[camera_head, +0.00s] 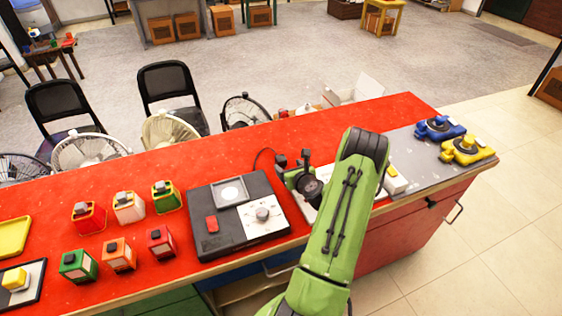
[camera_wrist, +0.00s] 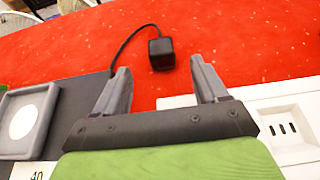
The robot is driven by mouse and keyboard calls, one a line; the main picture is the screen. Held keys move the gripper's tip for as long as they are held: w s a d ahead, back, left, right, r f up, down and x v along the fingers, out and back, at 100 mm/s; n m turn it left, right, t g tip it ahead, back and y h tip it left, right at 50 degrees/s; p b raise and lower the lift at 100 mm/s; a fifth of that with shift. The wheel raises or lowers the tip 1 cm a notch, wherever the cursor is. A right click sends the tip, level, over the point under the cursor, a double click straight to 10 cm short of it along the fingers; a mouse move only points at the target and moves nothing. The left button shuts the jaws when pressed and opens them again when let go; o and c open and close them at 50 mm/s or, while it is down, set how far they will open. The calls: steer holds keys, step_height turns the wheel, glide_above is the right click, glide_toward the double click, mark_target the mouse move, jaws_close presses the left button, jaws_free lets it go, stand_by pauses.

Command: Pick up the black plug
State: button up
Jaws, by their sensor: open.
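The black plug (camera_wrist: 161,54) is a small dark block on a thin black cord. It lies on the red tabletop (camera_wrist: 245,50). In the wrist view it sits ahead of my gripper (camera_wrist: 160,68), between the lines of the two fingers and apart from both. My gripper is open with nothing between the fingers.
A black device (camera_head: 213,238) with a white dial panel lies left of my gripper; the cord runs from its side. A white socket panel (camera_wrist: 290,128) is at right in the wrist view. Several coloured boxes stand on the left; blue and yellow objects (camera_head: 466,150) are at right.

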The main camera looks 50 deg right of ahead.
mark_target(282, 160)
steer(key=x, duration=0.7)
steer(key=shift+w+d, duration=0.2)
steer(key=shift+w, duration=0.05)
steer(key=shift+s, duration=0.1)
steer(key=shift+c, duration=0.7)
steer(key=c, duration=0.9)
